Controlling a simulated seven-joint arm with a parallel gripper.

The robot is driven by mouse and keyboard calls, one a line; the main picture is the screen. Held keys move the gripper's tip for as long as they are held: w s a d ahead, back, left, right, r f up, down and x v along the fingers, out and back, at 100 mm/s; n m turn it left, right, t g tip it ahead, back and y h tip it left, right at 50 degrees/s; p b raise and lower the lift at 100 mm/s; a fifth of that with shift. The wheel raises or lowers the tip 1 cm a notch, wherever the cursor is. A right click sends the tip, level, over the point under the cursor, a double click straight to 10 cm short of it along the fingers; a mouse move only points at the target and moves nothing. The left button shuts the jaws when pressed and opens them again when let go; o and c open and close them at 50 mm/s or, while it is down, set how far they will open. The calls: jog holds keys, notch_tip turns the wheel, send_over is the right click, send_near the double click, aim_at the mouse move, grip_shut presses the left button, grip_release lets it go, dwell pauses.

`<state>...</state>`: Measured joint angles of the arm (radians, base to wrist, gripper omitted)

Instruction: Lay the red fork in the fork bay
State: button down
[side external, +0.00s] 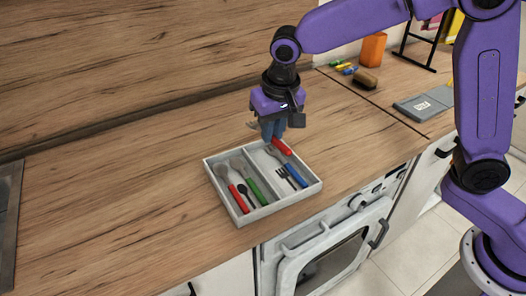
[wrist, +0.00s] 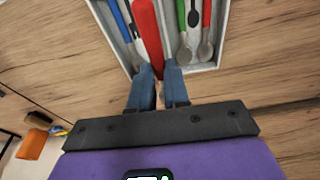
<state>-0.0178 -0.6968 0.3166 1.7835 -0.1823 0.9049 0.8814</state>
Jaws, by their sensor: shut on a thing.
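My gripper (side external: 273,134) is shut on the red fork (side external: 282,147), at the back edge of the tray (side external: 216,188). In the wrist view, the fork's red handle (wrist: 148,35) runs from between my fingertips (wrist: 158,80) out over the fork bay, beside the divider. The fork looks raised above the tray floor; the exact gap is unclear. A grey end, likely its head, sticks out left of my gripper in the side view. The fork bay, right of the divider there, holds a blue-handled fork (side external: 296,176) and a small black fork (side external: 286,178).
The other bay holds a red spoon (side external: 236,199), a small black spoon (side external: 245,194) and a green spoon (side external: 254,190). The counter left of the tray is clear.

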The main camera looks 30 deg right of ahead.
jog(key=shift+g, duration=0.3)
jog(key=shift+w+d+f, duration=0.3)
jog(key=shift+d+f, duration=0.1)
jog(key=shift+f, duration=1.3)
jog(key=shift+w+d+f, duration=0.25)
jog(key=shift+d+f, duration=0.1)
jog(key=shift+f, duration=1.35)
jog(key=shift+w+d+f, duration=0.3)
jog(key=shift+d+f, duration=0.1)
jog(key=shift+f, duration=1.3)
jog(key=shift+f, duration=0.7)
jog(key=c, duration=1)
grip_release()
jog(key=shift+r, duration=0.1)
jog(key=s+r, duration=0.1)
jog(key=r, duration=1)
jog(key=s+r, duration=0.1)
jog(key=r, duration=0.5)
jog(key=shift+s+a, duration=0.1)
jog(key=shift+s, duration=0.25)
